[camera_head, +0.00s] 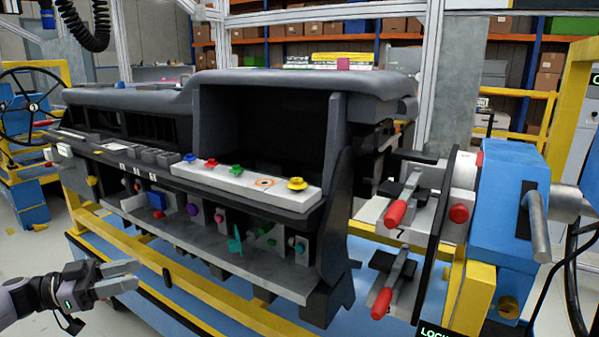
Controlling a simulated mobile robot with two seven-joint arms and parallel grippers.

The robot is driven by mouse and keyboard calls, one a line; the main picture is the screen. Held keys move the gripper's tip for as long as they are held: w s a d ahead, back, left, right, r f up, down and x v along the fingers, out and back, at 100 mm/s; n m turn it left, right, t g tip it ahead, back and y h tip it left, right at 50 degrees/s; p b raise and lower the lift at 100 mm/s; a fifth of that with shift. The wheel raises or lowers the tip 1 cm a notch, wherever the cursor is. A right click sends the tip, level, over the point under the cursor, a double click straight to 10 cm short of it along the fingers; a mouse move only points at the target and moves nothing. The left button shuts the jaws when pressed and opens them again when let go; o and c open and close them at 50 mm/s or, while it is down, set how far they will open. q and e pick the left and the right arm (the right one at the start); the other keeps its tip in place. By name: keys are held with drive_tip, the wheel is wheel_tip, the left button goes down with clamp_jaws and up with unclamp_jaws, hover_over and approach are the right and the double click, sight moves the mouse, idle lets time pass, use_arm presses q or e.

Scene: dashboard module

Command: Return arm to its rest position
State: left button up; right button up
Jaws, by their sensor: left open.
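My left gripper (122,277) is at the lower left of the head view. It is open and empty, with its two fingers pointing right. It is in front of the dashboard module (300,85), apart from it and lower than its front panel. My right gripper does not show. The dashboard module is large and dark, with a grey ledge (240,183) that carries colored buttons.
A yellow rail (210,297) runs along the front below the dashboard. A blue fixture (510,195) with red-handled clamps (395,212) stands at the right. Shelves with boxes (400,27) are behind. Floor (40,255) shows around the left gripper.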

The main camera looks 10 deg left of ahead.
use_arm(q)
drive_tip(key=s+d+f+n+t+y, duration=0.2)
drive_tip(key=d+f+n+t+y, duration=0.1)
drive_tip(key=d+f, duration=0.6)
drive_tip(key=s+d+f+n+t+y, duration=0.3)
drive_tip(key=d+f, duration=0.4)
drive_tip(key=d, duration=0.5)
drive_tip(key=s+d+f+n+g+y, duration=0.1)
drive_tip(key=s+f+n+g+y, duration=0.2)
drive_tip(key=s, duration=0.5)
drive_tip(key=s+d+f+n+g+y, duration=0.15)
drive_tip(key=s+f+y, duration=0.3)
drive_tip(key=s, duration=0.45)
wheel_tip(320, 180, up, 10)
drive_tip(key=a+p, duration=0.2)
drive_tip(key=p, duration=1.1)
drive_tip(key=shift+s+m, duration=0.25)
drive_tip(key=shift+m, duration=0.2)
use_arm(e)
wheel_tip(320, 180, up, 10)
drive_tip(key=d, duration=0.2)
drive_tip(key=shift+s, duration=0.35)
use_arm(q)
drive_tip(key=shift+f+g, duration=0.1)
drive_tip(key=shift+g, duration=0.15)
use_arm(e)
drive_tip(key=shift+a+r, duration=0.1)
